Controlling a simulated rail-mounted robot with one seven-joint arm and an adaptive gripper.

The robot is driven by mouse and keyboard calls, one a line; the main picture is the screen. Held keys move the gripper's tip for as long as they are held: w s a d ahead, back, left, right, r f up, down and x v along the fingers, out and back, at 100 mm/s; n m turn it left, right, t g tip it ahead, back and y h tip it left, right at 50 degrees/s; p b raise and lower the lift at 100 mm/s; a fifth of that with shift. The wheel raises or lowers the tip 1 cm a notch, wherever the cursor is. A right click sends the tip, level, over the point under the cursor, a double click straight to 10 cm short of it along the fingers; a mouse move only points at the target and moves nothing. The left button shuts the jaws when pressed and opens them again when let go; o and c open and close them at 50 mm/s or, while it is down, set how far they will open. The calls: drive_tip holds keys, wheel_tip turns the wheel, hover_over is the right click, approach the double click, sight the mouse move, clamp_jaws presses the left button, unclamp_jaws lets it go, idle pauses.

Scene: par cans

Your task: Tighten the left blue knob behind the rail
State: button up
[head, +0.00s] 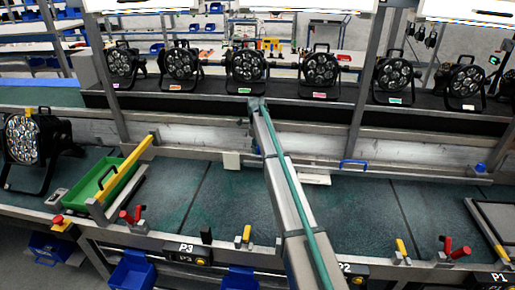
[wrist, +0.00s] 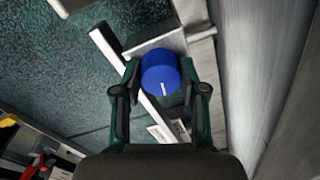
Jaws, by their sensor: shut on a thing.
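The blue knob (wrist: 161,72) shows in the wrist view as a round blue cap with a small white mark on its near side. My gripper (wrist: 160,68) has one finger on each side of it and is shut on it. The knob sits close to the grey rail (wrist: 253,70), beside a pale flat plate. In the head view my arm crosses the middle of the bench, and the held knob and my gripper are hidden behind it. Another blue knob (head: 480,167) shows at the far right by the rail.
Several black par cans (head: 246,66) stand in a row on the back shelf. One larger par can (head: 33,142) and a green tray (head: 112,187) are at the left. A blue handle (head: 352,163) is right of my arm. The dark green bench top (head: 225,205) is mostly clear.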

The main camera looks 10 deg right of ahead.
drive_tip(key=o, duration=1.1)
drive_tip(key=shift+o, duration=0.2)
wheel_tip(320, 180, up, 12)
drive_tip(key=shift+s+a, duration=0.2)
drive_tip(key=shift+s, duration=0.05)
